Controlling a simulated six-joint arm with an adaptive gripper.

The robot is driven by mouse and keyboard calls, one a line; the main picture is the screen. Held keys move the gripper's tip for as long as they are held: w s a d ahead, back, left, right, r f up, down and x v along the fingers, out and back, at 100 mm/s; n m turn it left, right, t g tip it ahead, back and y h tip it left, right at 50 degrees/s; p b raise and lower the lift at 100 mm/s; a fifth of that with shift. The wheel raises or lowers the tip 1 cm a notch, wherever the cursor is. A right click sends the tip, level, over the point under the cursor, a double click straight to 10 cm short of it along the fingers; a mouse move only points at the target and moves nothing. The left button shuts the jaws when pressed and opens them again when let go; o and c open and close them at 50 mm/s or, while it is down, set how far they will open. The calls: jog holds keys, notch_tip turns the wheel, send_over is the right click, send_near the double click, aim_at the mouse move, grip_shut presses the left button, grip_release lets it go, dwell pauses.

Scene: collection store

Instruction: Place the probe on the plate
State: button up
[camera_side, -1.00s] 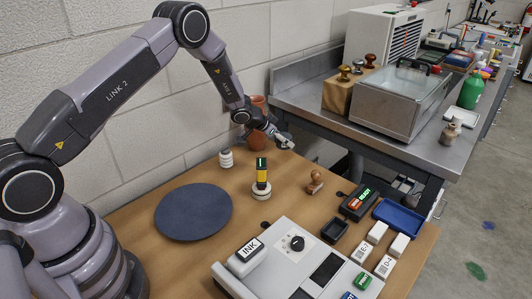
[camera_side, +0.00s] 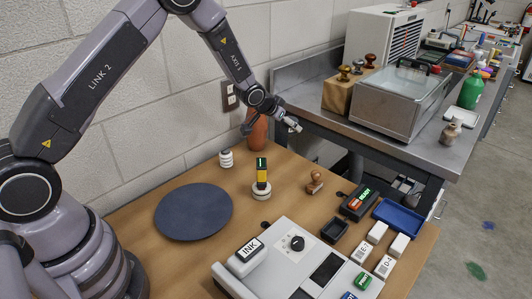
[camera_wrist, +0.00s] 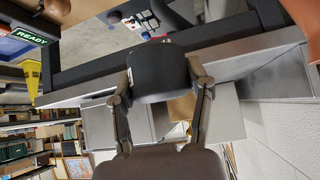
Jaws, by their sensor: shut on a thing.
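The plate appears as a dark blue-grey round disc (camera_side: 193,211), lying flat and bare on the wooden table. My gripper (camera_side: 292,124) is raised above the table's far edge, well up and to the right of the plate. In the wrist view, its two fingers (camera_wrist: 162,90) are closed around a dark grey rounded thing (camera_wrist: 160,68); whether this is the probe I cannot tell. In the side view, the held thing is too small to make out. A yellow and black upright device (camera_side: 261,174) with a green display stands on a white round base (camera_side: 261,191), right of the plate.
A white ribbed cylinder (camera_side: 226,158) and a terracotta vase (camera_side: 257,133) stand near the wall. A wooden stamp (camera_side: 314,182), a READY box (camera_side: 358,203), a blue tray (camera_side: 398,217) and a large white machine (camera_side: 300,262) take up the right and front. A steel bench (camera_side: 400,140) stands behind.

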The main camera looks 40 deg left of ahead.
jog(key=shift+s+d+n+y, duration=0.5)
jog(key=shift+n, duration=0.1)
jog(key=shift+s+d+n+y, duration=0.15)
jog(key=shift+s+n+y, duration=0.35)
jog(key=shift+s+n, duration=0.2)
jog(key=n+g+y, duration=0.7)
jog(key=n+y, duration=0.1)
jog(key=n, duration=0.6)
send_over(190, 203)
jog(key=d, duration=0.3)
notch_tip(190, 203, down, 5)
jog(key=f, duration=0.8)
jog(key=shift+s+a+f, duration=0.15)
jog(key=shift+s, duration=0.1)
jog(key=o, duration=1.2)
jog(key=shift+f, duration=0.15)
